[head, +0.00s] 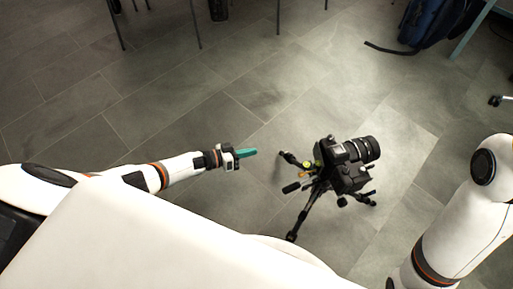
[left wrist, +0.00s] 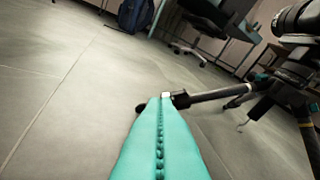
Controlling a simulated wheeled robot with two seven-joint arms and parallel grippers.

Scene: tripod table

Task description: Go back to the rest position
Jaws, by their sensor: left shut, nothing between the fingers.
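My left gripper (head: 247,153) has teal fingers, is shut and holds nothing. In the head view it points right, just left of a black camera (head: 349,163) on a black tripod (head: 307,208) standing on the floor. In the left wrist view the shut fingers (left wrist: 160,110) point forward, and a dark tripod leg (left wrist: 215,94) lies just beyond and right of the tips. I cannot tell whether the tips touch it. Part of the camera (left wrist: 298,18) shows at the upper right there. My right arm comes in at the right of the head view; its gripper is out of view.
Grey tiled floor (head: 190,92) is open around the tripod. A blue backpack (head: 432,22) lies at the upper right beside a table leg (head: 470,33). Thin furniture legs stand along the top edge. An office chair (left wrist: 205,35) shows in the left wrist view.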

